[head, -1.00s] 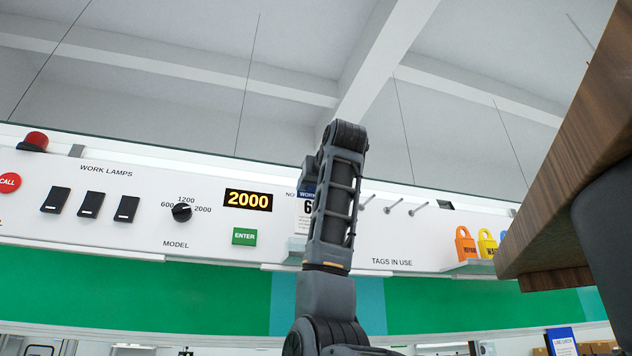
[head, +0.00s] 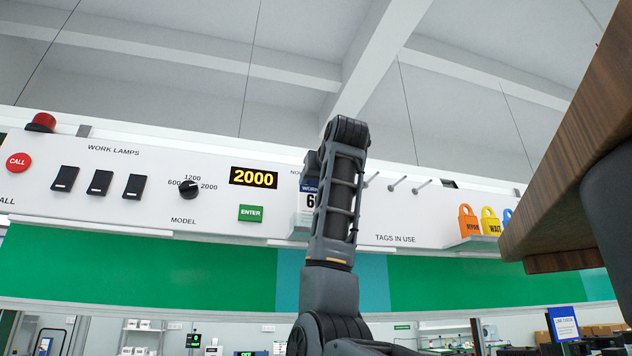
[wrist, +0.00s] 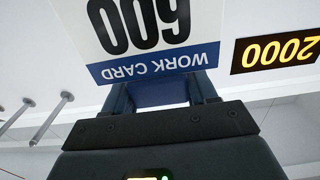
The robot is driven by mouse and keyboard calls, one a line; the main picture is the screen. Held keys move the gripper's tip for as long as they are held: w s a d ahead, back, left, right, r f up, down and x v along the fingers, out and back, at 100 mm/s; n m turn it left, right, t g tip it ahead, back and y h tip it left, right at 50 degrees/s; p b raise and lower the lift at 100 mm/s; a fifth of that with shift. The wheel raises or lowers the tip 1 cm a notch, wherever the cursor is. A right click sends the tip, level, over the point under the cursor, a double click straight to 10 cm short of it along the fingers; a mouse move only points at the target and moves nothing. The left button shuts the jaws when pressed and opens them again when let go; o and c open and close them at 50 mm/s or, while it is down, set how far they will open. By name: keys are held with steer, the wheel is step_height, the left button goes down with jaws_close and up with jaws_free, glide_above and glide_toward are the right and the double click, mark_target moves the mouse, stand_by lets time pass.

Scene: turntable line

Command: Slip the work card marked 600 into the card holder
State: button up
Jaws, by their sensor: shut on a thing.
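The work card marked 600 (head: 307,201) is white with a blue header and hangs upright against the panel in the head view, partly behind my arm. In the wrist view the card (wrist: 135,35) appears upside down. My gripper (wrist: 160,90) is shut on the card's header end; in the head view it is mostly hidden behind my arm. I cannot make out the card holder clearly: the panel below the card is partly covered by my arm, so I cannot tell whether the card's lower edge is inside it.
Left of the card are a display reading 2000 (head: 254,177), a green ENTER button (head: 250,213) and a model knob (head: 189,188). Several pegs (head: 398,183) stick out to the right, before the coloured tags (head: 468,220). A wooden edge (head: 560,170) juts in at right.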

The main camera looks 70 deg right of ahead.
steer(key=o, duration=1.5)
steer(key=b+v, duration=0.2)
steer(key=v, duration=0.6)
steer(key=shift+b, duration=0.3)
